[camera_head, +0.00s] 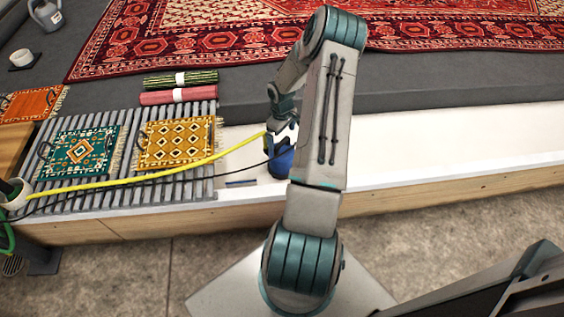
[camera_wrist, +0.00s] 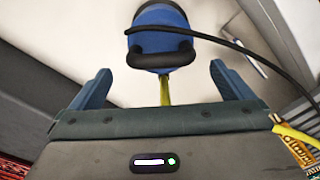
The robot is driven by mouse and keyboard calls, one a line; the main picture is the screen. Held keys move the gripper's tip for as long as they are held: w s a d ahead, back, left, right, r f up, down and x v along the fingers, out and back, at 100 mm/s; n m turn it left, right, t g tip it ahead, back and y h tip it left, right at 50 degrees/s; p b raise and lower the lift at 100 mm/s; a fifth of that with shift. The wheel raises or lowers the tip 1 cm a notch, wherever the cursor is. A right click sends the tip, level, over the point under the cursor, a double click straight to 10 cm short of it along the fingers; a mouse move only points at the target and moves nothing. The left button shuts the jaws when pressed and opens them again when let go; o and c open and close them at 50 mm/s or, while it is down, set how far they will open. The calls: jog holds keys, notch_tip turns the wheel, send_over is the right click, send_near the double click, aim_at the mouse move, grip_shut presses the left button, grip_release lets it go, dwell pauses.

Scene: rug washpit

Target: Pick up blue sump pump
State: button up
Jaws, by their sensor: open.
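The blue sump pump (camera_head: 280,164) stands in the white pit, at the left of my arm in the head view; my arm hides part of it. In the wrist view the pump (camera_wrist: 160,38) is at the top centre, with a black handle and a dark top. My gripper (camera_wrist: 164,88) is open, its two blue fingers apart at left and right. The pump lies ahead, roughly centred between the fingers, and none of it is seen gripped. In the head view the gripper is mostly hidden by my arm and hard to make out.
A yellow hose (camera_head: 150,175) and a black cable run left from the pump over a slatted rack (camera_head: 190,189) holding small rugs. The pit's wooden front edge (camera_head: 430,190) is near. A large red rug (camera_head: 200,30) lies behind. The pit floor (camera_head: 440,140) at right is clear.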

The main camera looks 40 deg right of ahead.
aim_at(282, 141)
notch_tip(282, 141, down, 7)
jog(key=b, duration=0.2)
jog(key=shift+r+b, duration=0.1)
jog(key=shift+b, duration=0.3)
jog(key=shift+r, duration=0.15)
jog(key=c, duration=1.9)
